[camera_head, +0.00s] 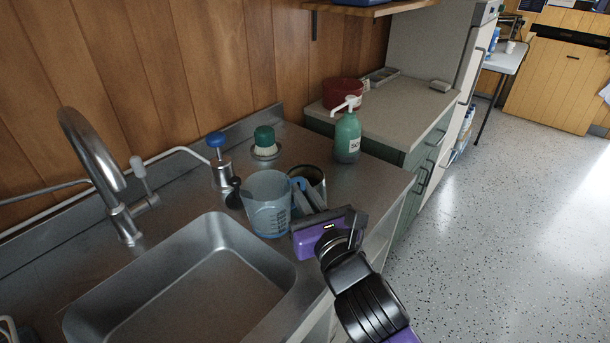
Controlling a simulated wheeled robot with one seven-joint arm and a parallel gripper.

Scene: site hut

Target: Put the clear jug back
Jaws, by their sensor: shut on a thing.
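The clear jug (267,204) is a translucent bluish measuring jug with dark scale marks. It is upright at the right rim of the sink, over the steel counter. My gripper (303,207) is on its right side, shut on the jug at its handle side. The fingers partly cover the handle. I cannot tell whether the jug's base touches the counter. A dark metal container (313,176) is close behind the gripper and partly hidden by the jug and fingers.
The steel sink (190,290) with its tap (98,165) is to the left. Behind the jug are a blue-topped dispenser (221,165), a green-topped item (265,143) and a green soap bottle (347,136). Bare counter (374,187) lies to the right. A red bowl (340,92) sits farther back.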

